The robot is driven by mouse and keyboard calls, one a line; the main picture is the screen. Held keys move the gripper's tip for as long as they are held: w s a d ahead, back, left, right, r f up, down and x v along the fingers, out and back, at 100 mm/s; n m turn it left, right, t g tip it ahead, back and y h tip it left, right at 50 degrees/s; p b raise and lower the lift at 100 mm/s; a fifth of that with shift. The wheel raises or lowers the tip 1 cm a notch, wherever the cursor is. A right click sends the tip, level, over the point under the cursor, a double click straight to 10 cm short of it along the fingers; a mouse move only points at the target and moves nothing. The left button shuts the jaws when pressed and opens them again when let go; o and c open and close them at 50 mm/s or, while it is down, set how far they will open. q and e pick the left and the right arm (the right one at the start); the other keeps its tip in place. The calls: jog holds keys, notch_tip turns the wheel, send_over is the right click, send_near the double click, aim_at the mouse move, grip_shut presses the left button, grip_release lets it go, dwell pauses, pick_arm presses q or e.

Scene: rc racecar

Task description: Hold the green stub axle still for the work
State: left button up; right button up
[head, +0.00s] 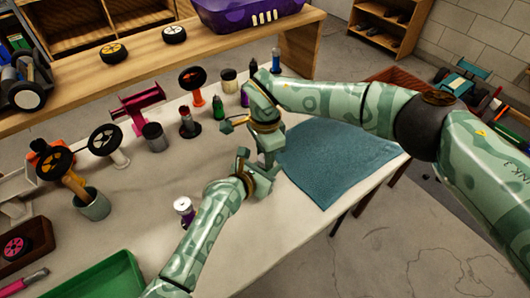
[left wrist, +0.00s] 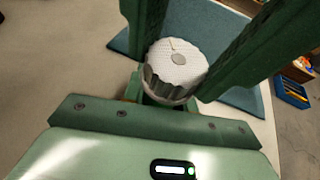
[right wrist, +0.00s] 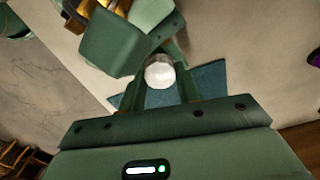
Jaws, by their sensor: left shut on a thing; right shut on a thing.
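My left gripper (head: 262,168) and my right gripper (head: 268,145) meet close together at the left edge of the blue mat (head: 345,160). In the left wrist view a ribbed grey-white round piece (left wrist: 177,66) with a small disc on its face sits between the left fingers. In the right wrist view a small white round piece (right wrist: 159,73) sits between the right fingers. I cannot tell whether these are one part or two. Both grippers are shut. No green stub axle can be told apart from the green fingers, which hide much of what is held.
A small purple-and-white pot (head: 183,206) stands left of my left forearm. Several wheels on stands, cups and bottles, one green (head: 218,108), line the table's back and left. A green tray (head: 105,278) lies at the front left. The mat's right side is clear.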

jog(key=o, duration=1)
notch_tip(320, 180, up, 12)
